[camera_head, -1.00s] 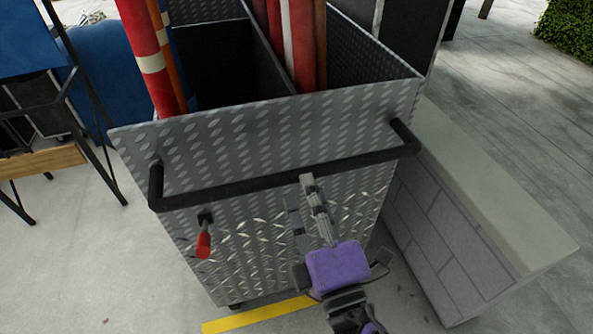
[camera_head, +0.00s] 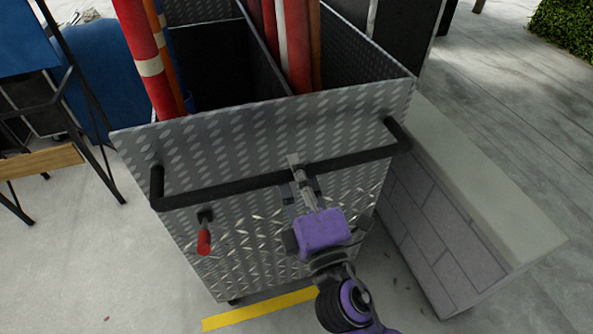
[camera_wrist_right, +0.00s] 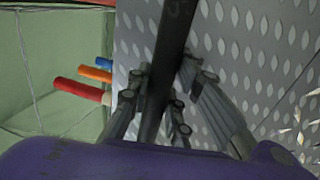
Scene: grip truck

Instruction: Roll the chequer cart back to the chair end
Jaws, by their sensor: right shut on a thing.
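The chequer cart (camera_head: 230,150) is a grey metal box with a raised diamond pattern, standing upright in the middle of the head view. Its black bar handle (camera_head: 235,186) runs across the near face. My right gripper (camera_head: 298,178) is at the handle, right of its middle, and is shut on it. In the right wrist view, the fingers (camera_wrist_right: 160,108) lie on both sides of the black handle bar (camera_wrist_right: 172,45). A folding chair with a wooden slat (camera_head: 40,162) stands left of the cart. My left gripper is not in view.
Red, white and orange poles (camera_head: 290,45) stand in the cart. A red-handled lever (camera_head: 204,240) hangs on its near face. A low block wall (camera_head: 450,220) is close on the right. A yellow floor stripe (camera_head: 260,309) lies in front. Pale floor is clear at lower left.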

